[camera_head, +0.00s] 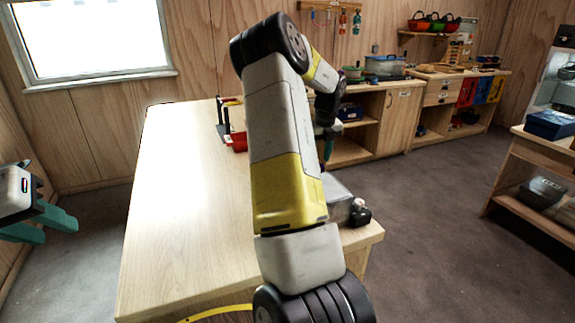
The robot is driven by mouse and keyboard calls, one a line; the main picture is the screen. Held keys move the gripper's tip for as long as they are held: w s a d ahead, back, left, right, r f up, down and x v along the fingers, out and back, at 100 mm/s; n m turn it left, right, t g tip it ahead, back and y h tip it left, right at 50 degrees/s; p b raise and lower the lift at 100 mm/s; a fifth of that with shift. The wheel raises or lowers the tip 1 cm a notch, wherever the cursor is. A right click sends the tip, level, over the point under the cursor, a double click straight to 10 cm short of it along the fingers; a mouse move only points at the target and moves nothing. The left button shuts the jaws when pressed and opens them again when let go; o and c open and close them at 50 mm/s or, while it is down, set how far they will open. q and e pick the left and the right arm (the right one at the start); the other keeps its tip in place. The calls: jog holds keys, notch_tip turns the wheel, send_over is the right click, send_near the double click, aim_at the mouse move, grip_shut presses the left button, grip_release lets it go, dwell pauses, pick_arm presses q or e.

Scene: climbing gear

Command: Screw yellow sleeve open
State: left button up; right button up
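I cannot make out a yellow sleeve in this view. My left gripper (42,222) is at the left edge, off the left side of the wooden table (175,210). Its teal fingers are spread apart with nothing seen between them. My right arm crosses the middle of the view and hides much of the table's right side. My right gripper (328,148) shows only as a small teal part beyond the arm, near the table's right side. Its fingertips and anything between them are hidden or too small to tell.
A black stand (222,122) and a red bin (238,143) are at the table's far side. A grey box (340,194) and a small black object (359,213) sit near the right edge. A yellow curved strip (215,312) shows at the bottom. The table's left half is clear.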

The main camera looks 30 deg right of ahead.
jog(key=shift+f, duration=0.9)
jog(key=shift+a, duration=0.7)
jog(key=shift+r, duration=0.15)
jog(key=shift+r, duration=1.3)
jog(key=shift+s+d, duration=0.15)
jog(key=shift+d, duration=0.6)
jog(key=shift+f, duration=0.15)
